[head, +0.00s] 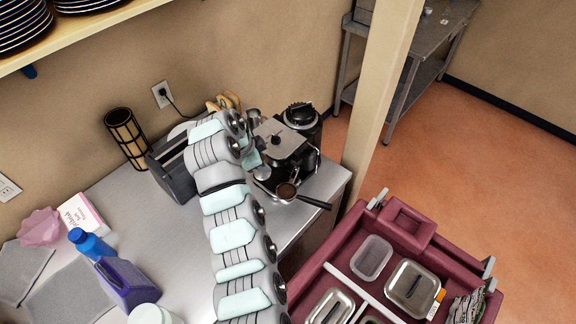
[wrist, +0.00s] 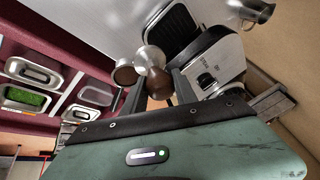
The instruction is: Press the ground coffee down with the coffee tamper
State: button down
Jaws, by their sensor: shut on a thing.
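My gripper (wrist: 160,90) is shut on the coffee tamper, with a dark finger on each side of its brown handle in the wrist view. The tamper's rounded silver part (wrist: 150,58) shows beyond the fingertips. In the head view a small silver piece by the gripper, apparently the tamper (head: 262,173), is just left of the portafilter; the arm hides most of the gripper. The portafilter (head: 287,191) holds brown ground coffee and its black handle points right. Its bowl (wrist: 125,74) appears beside the tamper in the wrist view. I cannot tell whether tamper and bowl touch.
The espresso machine (head: 285,148) stands close behind the portafilter, with a black grinder (head: 302,118) beyond. A dark toaster-like box (head: 172,168) is left of my arm. A maroon cart (head: 315,287) with metal containers is at the front right. Bottles (head: 125,282) stand on the left counter.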

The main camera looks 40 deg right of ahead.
jog(key=s+d+r+m+g+y, duration=0.1)
jog(key=s+d+r+m+g, duration=0.2)
jog(key=s+m, duration=0.55)
jog(key=shift+m+g, duration=0.35)
jog(key=shift+g, duration=0.05)
jog(key=shift+w+f, duration=0.15)
jog(key=shift+f, duration=1.35)
jog(key=shift+w+f, duration=0.15)
jog(key=shift+f, duration=1.3)
jog(key=shift+f+b, duration=0.8)
jog(key=shift+w+b, duration=0.1)
jog(key=shift+b, duration=0.95)
jog(key=shift+f+b, duration=0.55)
jog(key=shift+b, duration=0.2)
jog(key=shift+r, duration=0.2)
notch_tip(320, 180, up, 7)
jog(key=shift+b, duration=0.45)
